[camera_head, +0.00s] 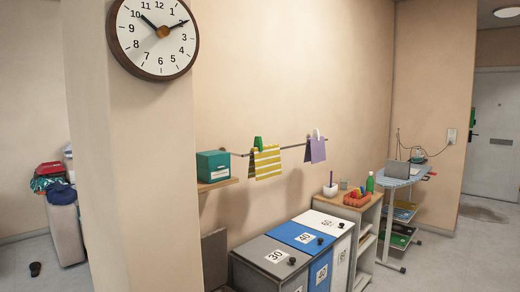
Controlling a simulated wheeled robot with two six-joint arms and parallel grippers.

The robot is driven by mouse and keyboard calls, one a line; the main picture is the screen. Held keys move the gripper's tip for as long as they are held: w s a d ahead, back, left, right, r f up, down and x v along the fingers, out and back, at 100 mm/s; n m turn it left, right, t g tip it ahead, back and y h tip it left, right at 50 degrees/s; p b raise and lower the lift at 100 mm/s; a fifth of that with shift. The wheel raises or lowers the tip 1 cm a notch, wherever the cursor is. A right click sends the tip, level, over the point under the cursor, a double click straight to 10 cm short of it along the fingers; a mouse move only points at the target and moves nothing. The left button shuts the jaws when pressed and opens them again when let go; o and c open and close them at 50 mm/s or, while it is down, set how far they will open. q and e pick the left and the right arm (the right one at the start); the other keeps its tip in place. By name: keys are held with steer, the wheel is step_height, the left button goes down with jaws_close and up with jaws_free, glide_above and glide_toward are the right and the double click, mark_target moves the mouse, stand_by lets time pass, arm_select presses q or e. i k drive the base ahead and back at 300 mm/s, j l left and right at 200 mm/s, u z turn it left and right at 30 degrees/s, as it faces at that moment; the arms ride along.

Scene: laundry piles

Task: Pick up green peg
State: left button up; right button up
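A green peg (258,144) is clipped at the top of a yellow-and-white striped cloth (266,163). The cloth hangs from a thin rail (290,147) along the beige wall. A second, pale peg (316,134) is at the top of a purple cloth (316,151) farther right on the rail. Neither of my grippers shows in the head view.
A pillar with a round clock (153,33) stands at the left. A teal box (213,166) sits on a wall shelf (217,184). Numbered bins in grey (255,247), blue (297,232) and white (322,219) stand below the rail. Beyond are a wooden shelf unit (371,216) and an ironing table (391,181).

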mark_target(258, 142)
steer(key=i+l, duration=0.2)
steer(key=l, duration=0.2)
steer(key=i+l, duration=0.2)
steer(key=l, duration=0.15)
steer(key=i+l, duration=0.2)
steer(key=l, duration=0.2)
steer(key=i+l, duration=0.2)
steer(key=l, duration=0.15)
steer(key=i+l, duration=0.2)
steer(key=l, duration=0.2)
